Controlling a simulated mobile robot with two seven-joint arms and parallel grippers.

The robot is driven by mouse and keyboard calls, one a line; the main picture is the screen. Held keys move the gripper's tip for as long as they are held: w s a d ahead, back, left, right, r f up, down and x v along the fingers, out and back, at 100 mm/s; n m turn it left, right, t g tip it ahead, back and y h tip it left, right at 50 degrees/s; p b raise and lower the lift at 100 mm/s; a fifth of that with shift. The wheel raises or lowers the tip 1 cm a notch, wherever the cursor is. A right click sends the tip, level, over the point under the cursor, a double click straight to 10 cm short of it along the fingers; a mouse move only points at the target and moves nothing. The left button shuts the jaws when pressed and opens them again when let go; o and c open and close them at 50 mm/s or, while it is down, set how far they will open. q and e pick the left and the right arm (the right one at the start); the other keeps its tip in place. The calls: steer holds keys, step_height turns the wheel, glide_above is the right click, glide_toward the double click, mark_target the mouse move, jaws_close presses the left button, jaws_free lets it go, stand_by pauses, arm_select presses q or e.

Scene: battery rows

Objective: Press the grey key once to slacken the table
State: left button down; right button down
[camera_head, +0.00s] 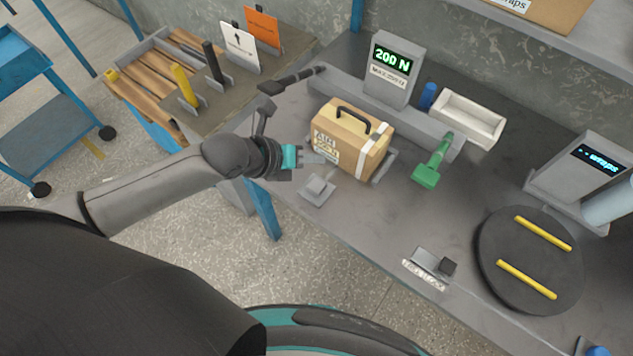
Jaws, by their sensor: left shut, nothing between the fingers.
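A small light grey key (317,187) on a flat plate sits near the table's left front edge, just below my gripper in the picture. My left gripper (322,158) is shut and empty, with its fingers pointing right. It appears above and behind the key, and I cannot tell the height gap. The grey table (375,235) carries a tan box (349,140) with a dark handle, right beside my fingertips. I cannot tell whether they touch the box. A display (393,68) behind it reads "200 N". My right gripper is not in view.
A labelled bracket with a dark block (448,266) is at the front edge. A green tool (433,162) stands right of the box. A black turntable (490,257) with two yellow bars is at right, near another display (597,160). A white tray (469,119) is behind.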

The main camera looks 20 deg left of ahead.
arm_select(q)
steer(key=shift+w+f, duration=0.1)
stand_by(0.4)
steer(key=b, duration=0.7)
glide_above(318, 185)
steer(key=s, duration=0.1)
steer(key=f, duration=0.5)
steer(key=a+f, duration=0.1)
steer(key=f, duration=0.1)
steer(key=shift+s+f, duration=0.1)
steer(key=shift+f, duration=0.1)
steer(key=shift+f+b, duration=0.45)
steer(key=shift+f, duration=0.2)
stand_by(0.5)
steer(key=shift+f, duration=0.4)
steer(key=shift+f+b, duration=0.95)
stand_by(0.8)
stand_by(0.3)
steer(key=shift+r+p, duration=1.3)
steer(key=shift+r, duration=0.05)
